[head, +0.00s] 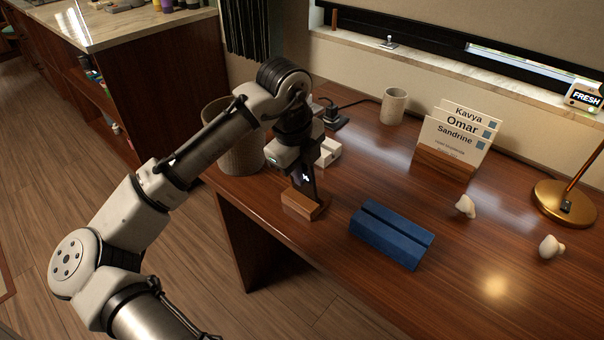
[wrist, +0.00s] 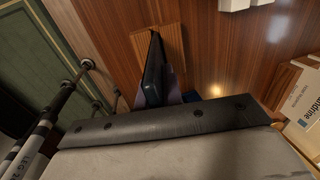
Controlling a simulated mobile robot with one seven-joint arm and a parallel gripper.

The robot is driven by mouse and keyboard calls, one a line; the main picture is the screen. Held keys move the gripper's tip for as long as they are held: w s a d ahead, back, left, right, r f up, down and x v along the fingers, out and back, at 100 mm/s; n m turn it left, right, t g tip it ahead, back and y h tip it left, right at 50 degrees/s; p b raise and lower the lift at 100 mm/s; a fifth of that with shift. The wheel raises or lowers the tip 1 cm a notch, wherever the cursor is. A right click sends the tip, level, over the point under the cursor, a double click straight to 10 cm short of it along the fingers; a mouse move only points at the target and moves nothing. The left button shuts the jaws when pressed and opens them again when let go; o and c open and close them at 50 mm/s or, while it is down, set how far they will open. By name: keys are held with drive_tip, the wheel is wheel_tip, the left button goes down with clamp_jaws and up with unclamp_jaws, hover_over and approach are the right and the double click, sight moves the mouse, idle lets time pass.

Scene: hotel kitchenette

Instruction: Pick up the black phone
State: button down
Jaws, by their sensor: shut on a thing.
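The black phone (wrist: 154,70) stands on edge in a small wooden stand (head: 301,204), seen from above in the wrist view. In the head view its dark, narrow shape (head: 319,186) shows just above the stand, partly hidden by my gripper. My gripper (head: 305,178) points down over the stand and is shut on the phone. The fingers are mostly hidden in the wrist view. The phone's lower edge appears to be still at the stand; I cannot tell whether it is clear of it.
A blue slotted block (head: 392,235) lies right of the stand. White blocks (head: 328,152) and a woven basket (head: 243,152) are behind and left. A card holder (head: 445,165), cup (head: 394,106), white earbud-like pieces (head: 465,206) and brass lamp base (head: 565,205) stand farther right.

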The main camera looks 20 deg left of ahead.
wheel_tip(320, 180, up, 20)
drive_tip(key=p, duration=0.1)
drive_tip(key=shift+p, duration=0.4)
drive_tip(key=shift+w+a+p, duration=0.1)
drive_tip(key=shift+p, duration=0.2)
